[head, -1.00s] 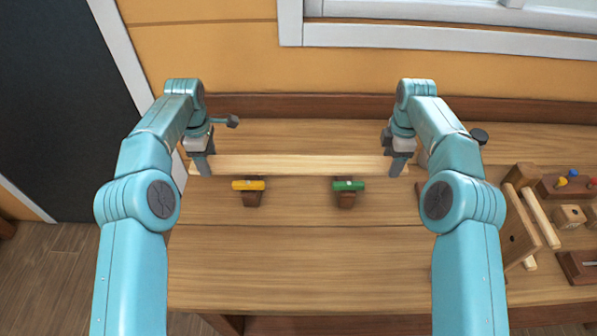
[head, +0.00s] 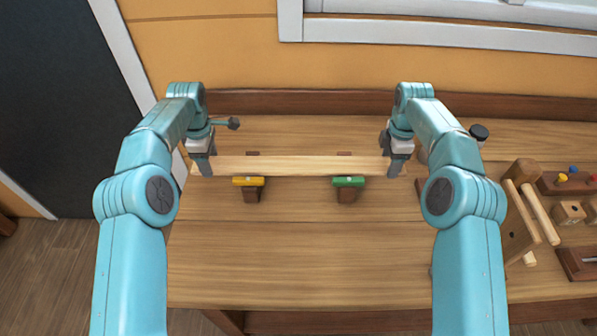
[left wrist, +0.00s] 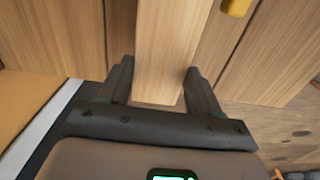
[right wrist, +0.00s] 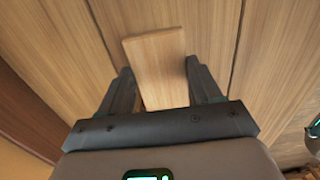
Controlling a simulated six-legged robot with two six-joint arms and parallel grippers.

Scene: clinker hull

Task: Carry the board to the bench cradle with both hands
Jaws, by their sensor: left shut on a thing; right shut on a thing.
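The board (head: 300,166) is a long pale plank, held level left to right across the bench. My left gripper (head: 204,167) is shut on its left end, and my right gripper (head: 396,167) is shut on its right end. The left wrist view shows the board (left wrist: 168,45) between the fingers; the right wrist view shows its end (right wrist: 158,65) there too. The bench cradle has two brown supports, one with a yellow front piece (head: 248,182), one with a green front piece (head: 348,182). The board covers their middles; whether it touches them I cannot tell.
The wooden bench (head: 290,245) is clear in front of the cradle. At the right stand a wooden rack (head: 520,215), a small wooden block (head: 569,212) and a brown tray with coloured pegs (head: 570,182). A dark-headed tool (head: 232,123) shows beside my left wrist.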

